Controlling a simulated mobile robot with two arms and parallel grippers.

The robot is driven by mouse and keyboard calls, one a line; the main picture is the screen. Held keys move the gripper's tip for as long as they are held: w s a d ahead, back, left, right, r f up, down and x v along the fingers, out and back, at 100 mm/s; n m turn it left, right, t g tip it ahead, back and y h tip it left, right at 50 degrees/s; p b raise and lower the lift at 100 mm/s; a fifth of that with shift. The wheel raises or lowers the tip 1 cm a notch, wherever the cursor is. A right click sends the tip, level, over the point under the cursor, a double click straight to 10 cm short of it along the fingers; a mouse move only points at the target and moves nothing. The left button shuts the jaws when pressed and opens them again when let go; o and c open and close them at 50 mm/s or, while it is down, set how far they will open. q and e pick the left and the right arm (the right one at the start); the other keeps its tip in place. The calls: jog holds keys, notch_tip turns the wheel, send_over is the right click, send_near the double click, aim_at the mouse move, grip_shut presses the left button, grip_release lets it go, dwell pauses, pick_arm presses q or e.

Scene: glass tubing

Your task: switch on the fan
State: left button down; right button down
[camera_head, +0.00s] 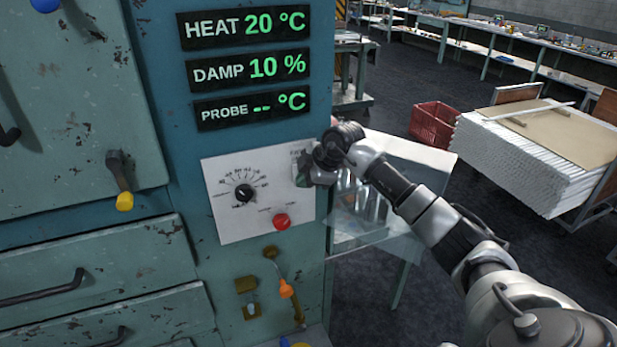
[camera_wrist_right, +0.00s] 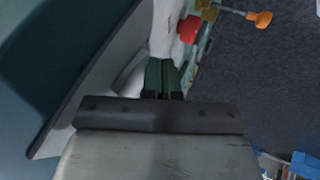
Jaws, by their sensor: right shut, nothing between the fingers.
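The control panel (camera_head: 232,200) is a white plate on the blue-green cabinet, with a black dial (camera_head: 243,192) and a red knob (camera_head: 281,221). My right gripper (camera_head: 303,172) is shut and empty at the plate's upper right corner, over a small label there. It hides most of what sits under that label, so I cannot tell the fan switch's position. In the right wrist view the shut green fingertips (camera_wrist_right: 163,76) are close to a pale raised part (camera_wrist_right: 131,72) on the plate; contact is unclear. The red knob (camera_wrist_right: 188,29) lies beyond them. My left gripper is not in view.
Displays above read heat 20 °C (camera_head: 245,26), damp 10 % and probe blank. An orange-tipped lever (camera_head: 286,289) sits below the plate. A clear-topped table (camera_head: 385,235) stands right of the cabinet. A red crate (camera_head: 433,124) and a stack of white tubing (camera_head: 520,150) are farther back.

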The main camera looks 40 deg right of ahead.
dwell(0.3)
jog(key=shift+w+d+t+b, duration=0.15)
jog(key=shift+t+b, duration=0.25)
jog(key=shift+b, duration=0.45)
